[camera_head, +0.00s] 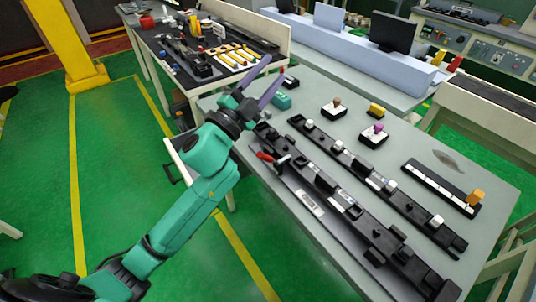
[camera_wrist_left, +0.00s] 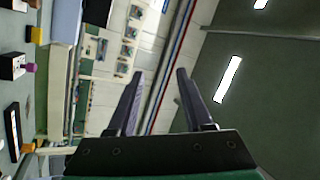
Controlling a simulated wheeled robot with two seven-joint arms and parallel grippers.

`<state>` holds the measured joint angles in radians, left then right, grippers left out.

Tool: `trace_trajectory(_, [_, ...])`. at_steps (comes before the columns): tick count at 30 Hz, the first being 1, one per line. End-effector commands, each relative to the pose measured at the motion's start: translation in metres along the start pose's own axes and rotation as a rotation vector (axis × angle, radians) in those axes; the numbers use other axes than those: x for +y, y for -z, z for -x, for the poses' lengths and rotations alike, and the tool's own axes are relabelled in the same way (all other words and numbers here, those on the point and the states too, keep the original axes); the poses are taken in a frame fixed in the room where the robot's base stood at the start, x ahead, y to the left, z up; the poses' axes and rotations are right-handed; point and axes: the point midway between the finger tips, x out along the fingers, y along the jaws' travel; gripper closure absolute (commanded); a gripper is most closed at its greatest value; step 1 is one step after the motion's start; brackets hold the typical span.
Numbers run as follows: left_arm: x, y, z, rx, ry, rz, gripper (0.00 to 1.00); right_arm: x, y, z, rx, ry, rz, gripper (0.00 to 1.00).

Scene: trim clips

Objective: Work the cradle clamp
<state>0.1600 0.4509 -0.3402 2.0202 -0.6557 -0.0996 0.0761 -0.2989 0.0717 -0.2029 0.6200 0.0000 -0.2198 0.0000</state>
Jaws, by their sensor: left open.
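A toggle clamp with a red handle (camera_head: 266,157) sits at the left end of a long black fixture rail (camera_head: 322,182) on the grey table. I take it for the cradle clamp; whether it is locked is too small to tell. My left gripper (camera_head: 276,68) is raised past the table's far left corner, beyond the clamp and apart from it. Its two fingers stand apart and empty; they also show in the left wrist view (camera_wrist_left: 158,76), pointing at the far wall and ceiling. My right gripper is not in view.
A second black rail (camera_head: 375,178) with white clips runs parallel. Small blocks with a brown knob (camera_head: 336,104) and a purple knob (camera_head: 378,129) stand behind it. A black strip (camera_head: 440,186) lies at right. Another tool table (camera_head: 150,50) stands behind.

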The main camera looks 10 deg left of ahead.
Motion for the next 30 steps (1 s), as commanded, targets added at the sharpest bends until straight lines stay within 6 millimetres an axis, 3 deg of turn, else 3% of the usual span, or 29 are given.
trace_trajectory(1, [-0.016,0.055,-0.013,0.22,0.002,-0.166,0.49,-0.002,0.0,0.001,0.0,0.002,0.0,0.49])
trace_trajectory(3, [-0.012,0.124,-0.009,0.53,-0.054,-0.417,0.49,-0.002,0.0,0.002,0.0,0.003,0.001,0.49])
trace_trajectory(4, [-0.003,0.144,-0.002,0.651,-0.099,-0.528,0.49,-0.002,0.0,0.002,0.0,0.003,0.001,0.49])
trace_trajectory(6, [0.025,0.168,0.021,0.894,-0.249,-0.791,0.49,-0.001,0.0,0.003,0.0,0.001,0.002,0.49])
trace_trajectory(8, [0.048,0.158,0.042,1.046,-0.434,-1.009,0.49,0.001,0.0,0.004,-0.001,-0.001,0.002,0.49])
trace_trajectory(10, [0.059,0.12,0.065,1.147,-0.704,-1.236,0.49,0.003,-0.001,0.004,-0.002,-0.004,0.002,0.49])
trace_trajectory(13, [0.043,0.054,0.092,1.147,-1.087,-1.436,0.49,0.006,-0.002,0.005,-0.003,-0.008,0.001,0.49])
trace_trajectory(16, [0.018,0.015,0.112,1.089,-1.34,-1.506,0.49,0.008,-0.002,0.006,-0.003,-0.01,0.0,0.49])
trace_trajectory(19, [0.009,0.001,0.12,1.061,-1.431,-1.516,0.49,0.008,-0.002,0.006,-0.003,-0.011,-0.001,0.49])
trace_trajectory(22, [0.02,-0.003,0.12,1.065,-1.435,-1.512,0.49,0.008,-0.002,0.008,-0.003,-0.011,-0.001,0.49])
trace_trajectory(30, [0.083,-0.023,0.119,1.071,-1.43,-1.509,0.49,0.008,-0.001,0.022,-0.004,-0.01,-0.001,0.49])
